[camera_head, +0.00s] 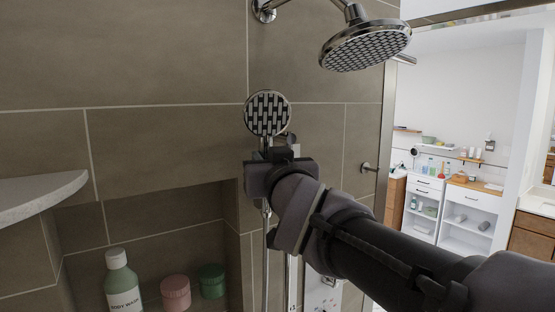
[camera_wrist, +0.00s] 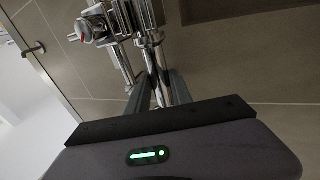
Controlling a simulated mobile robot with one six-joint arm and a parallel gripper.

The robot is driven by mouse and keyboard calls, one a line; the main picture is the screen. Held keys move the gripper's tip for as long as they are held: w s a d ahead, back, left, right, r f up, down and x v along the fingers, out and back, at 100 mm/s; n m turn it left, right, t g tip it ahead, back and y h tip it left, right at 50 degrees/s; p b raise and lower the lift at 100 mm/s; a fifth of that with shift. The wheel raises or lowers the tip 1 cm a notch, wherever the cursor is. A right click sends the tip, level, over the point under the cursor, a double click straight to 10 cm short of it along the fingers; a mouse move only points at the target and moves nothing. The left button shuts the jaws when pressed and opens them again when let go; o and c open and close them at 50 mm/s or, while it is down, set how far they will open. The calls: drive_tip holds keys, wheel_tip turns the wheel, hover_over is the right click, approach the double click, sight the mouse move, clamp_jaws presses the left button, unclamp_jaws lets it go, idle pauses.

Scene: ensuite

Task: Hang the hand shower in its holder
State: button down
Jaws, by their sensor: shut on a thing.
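The hand shower (camera_head: 268,113) has a round chrome head with a dark patterned face. It is upright in front of the tiled wall in the head view. My gripper (camera_head: 268,154) is shut on its handle just below the head. In the wrist view, the chrome handle (camera_wrist: 153,55) runs between my two fingers (camera_wrist: 160,92). A chrome fitting (camera_wrist: 94,24), which looks like the holder on its rail, is beside the hand shower at the upper left. In the head view, the holder is mostly hidden behind the hand shower and my gripper; I cannot tell whether they touch.
A vertical rail (camera_head: 293,275) and a hose (camera_head: 265,240) hang below my gripper. A large overhead shower (camera_head: 364,46) juts out above right. A stone shelf (camera_head: 40,194) is at left.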

drive_tip(key=shift+r, duration=0.1)
drive_tip(key=c, duration=1.1)
unclamp_jaws()
drive_tip(key=shift+o, duration=0.2)
drive_tip(key=shift+s, duration=0.1)
